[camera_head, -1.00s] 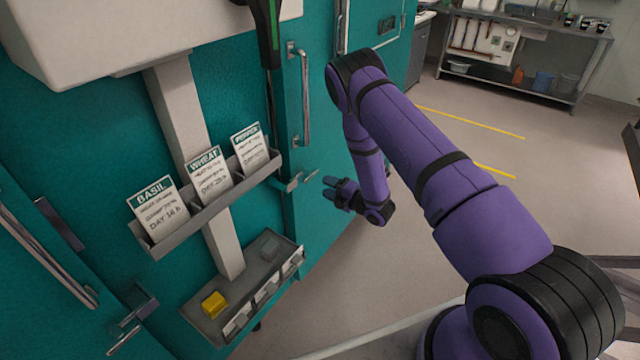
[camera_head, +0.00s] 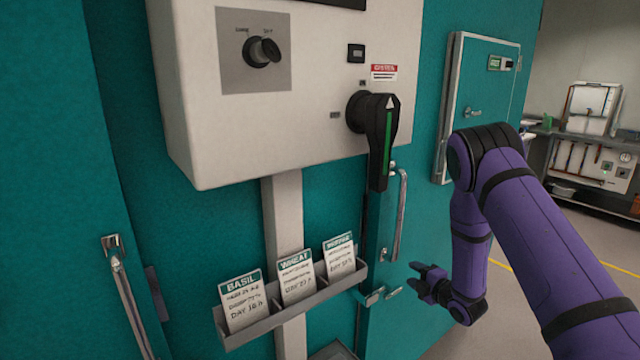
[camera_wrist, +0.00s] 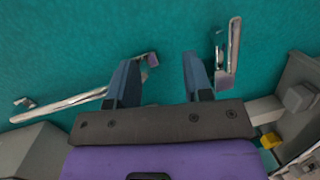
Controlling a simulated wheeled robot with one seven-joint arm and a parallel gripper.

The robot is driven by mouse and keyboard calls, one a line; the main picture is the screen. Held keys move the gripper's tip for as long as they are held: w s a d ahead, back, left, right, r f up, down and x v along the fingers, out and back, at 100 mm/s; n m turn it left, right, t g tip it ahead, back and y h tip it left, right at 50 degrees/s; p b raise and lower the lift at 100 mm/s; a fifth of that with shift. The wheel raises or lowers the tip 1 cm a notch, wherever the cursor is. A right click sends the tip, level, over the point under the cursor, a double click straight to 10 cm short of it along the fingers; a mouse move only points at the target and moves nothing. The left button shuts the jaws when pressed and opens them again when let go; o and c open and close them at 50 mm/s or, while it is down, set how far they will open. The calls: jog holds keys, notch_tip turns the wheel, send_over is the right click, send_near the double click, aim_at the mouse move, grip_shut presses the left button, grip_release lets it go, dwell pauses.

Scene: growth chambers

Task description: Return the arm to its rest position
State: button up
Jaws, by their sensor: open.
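My purple arm (camera_head: 540,250) is bent at the elbow, with the forearm hanging down on the right of the head view. My gripper (camera_head: 418,279) is open and empty, pointing left toward the teal chamber front near a door latch (camera_head: 374,296). In the wrist view the two fingers of my gripper (camera_wrist: 155,80) stand apart with nothing between them. Beyond them is the teal surface (camera_wrist: 170,35), with a metal handle (camera_wrist: 234,50) past the right finger and a long handle (camera_wrist: 70,102) past the left.
A white control box (camera_head: 300,130) carries a round knob (camera_head: 262,51) and a black lever with a green stripe (camera_head: 384,135). Below it, a rack (camera_head: 330,297) holds cards for basil, wheat and a third crop. A yellow block (camera_wrist: 270,140) shows in the wrist view. Open floor (camera_head: 515,315) lies right.

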notch_tip(320, 180, up, 17)
jog(key=d+m+h, duration=0.3)
jog(key=m+h, duration=0.2)
jog(key=m, duration=0.1)
jog(key=s+d+r+m+g+h, duration=0.1)
jog(key=s+r+m+g+h, duration=0.15)
jog(key=s+r+m, duration=0.6)
jog(key=s+a+r+m+g, duration=0.1)
jog(key=s+r, duration=0.3)
jog(key=s, duration=0.8)
jog(key=s+a+r+m+g, duration=0.1)
jog(key=s+r+m+g, duration=0.2)
jog(key=s, duration=0.9)
jog(key=s+r+m+g, duration=0.3)
jog(key=s+r, duration=0.3)
jog(key=s, duration=0.6)
jog(key=shift+s+a+m, duration=0.2)
jog(key=shift+a+m, duration=0.15)
jog(key=shift+a, duration=0.05)
